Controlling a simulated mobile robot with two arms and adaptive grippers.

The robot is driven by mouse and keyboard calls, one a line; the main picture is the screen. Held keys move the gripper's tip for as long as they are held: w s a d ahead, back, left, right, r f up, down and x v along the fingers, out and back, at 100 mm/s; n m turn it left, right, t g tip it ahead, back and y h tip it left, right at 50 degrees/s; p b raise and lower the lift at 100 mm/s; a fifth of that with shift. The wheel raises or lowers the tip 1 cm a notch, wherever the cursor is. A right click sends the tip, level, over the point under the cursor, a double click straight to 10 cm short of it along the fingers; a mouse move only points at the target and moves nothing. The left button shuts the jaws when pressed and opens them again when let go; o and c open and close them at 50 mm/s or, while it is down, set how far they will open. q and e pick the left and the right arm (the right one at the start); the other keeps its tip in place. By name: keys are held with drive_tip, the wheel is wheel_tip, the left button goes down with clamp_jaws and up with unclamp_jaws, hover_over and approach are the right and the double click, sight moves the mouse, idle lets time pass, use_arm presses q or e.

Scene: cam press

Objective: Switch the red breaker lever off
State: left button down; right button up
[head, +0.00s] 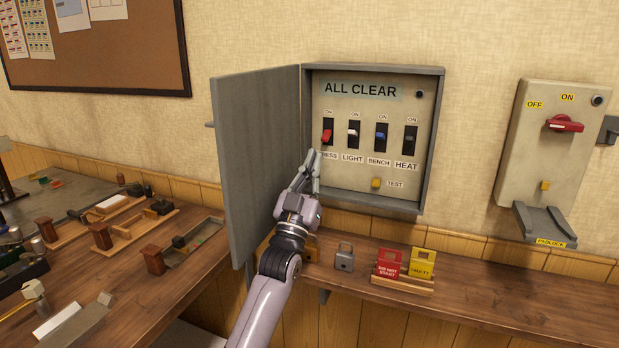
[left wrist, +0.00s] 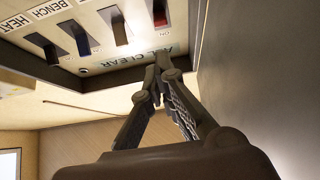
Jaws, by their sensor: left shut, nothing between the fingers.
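The red breaker lever (head: 327,135) is the leftmost of a row in the open grey wall box, under an "ON" label and above a partly hidden "PRESS" label. I cannot tell for sure which way it is thrown. It also shows at the top of the left wrist view (left wrist: 160,13). My left gripper (head: 313,153) is shut and empty. Its fingertips are just below and left of the red lever, seemingly apart from it. In the left wrist view the closed fingertips (left wrist: 162,72) stand clear of the lever. My right gripper is out of view.
White (head: 352,130), blue (head: 381,135) and dark (head: 409,137) levers stand to the right. The open box door (head: 260,150) stands left of my gripper. A shelf below holds a padlock (head: 344,258) and red and yellow tags (head: 390,264). A red-handled switch box (head: 545,150) hangs right.

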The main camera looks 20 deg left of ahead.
use_arm(q)
drive_tip(key=shift+v, duration=2.1)
drive_tip(key=shift+f, duration=0.1)
